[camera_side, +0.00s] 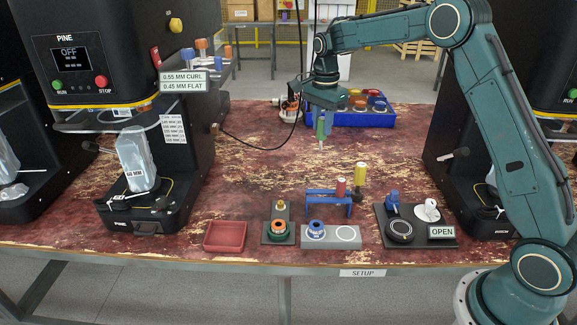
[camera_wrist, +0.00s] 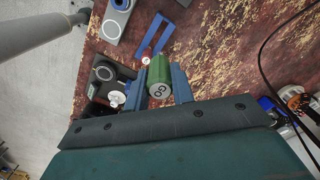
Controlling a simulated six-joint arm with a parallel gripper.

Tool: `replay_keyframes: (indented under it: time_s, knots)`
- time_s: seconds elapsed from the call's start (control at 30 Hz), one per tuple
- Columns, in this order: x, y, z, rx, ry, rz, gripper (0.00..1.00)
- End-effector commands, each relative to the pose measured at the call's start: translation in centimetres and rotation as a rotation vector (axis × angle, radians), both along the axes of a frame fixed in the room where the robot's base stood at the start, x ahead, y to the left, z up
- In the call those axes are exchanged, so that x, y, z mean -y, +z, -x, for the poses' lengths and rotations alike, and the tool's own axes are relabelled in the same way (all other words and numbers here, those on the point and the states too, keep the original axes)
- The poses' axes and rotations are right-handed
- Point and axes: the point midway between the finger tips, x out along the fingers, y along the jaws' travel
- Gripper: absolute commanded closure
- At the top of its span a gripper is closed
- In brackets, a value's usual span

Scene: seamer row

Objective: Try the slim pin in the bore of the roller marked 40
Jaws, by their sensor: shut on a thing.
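My gripper (camera_side: 321,118) is shut on a green-handled pin (camera_side: 321,131) and holds it upright in the air above the table. In the wrist view the green handle (camera_wrist: 159,76), marked GO, sits between the two blue fingers. A thin tip points down below the handle in the side view. A roller with an orange top and green rim (camera_side: 279,227) sits on a dark block at the front. A blue roller (camera_side: 316,228) sits on the left of a grey block (camera_side: 331,242). No number 40 is readable on either.
A blue stand (camera_side: 328,203) has red (camera_side: 340,188) and yellow (camera_side: 360,174) handled pieces by it. A red tray (camera_side: 225,236) lies front left. A black fixture (camera_side: 415,226) with an OPEN sign stands front right. A blue bin (camera_side: 362,116) is behind. Seamers flank both sides; mid-table is clear.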

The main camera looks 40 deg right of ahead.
Motion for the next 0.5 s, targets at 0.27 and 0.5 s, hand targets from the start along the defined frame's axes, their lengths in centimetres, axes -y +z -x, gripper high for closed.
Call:
replay_keyframes:
  time_s: [0.27, 0.5]
  knots:
    - [-0.1, -0.1, 0.0, 0.000, 0.000, 0.000, 0.96]
    - [-1.9, -1.6, -0.5, -0.001, 0.004, 0.000, 0.96]
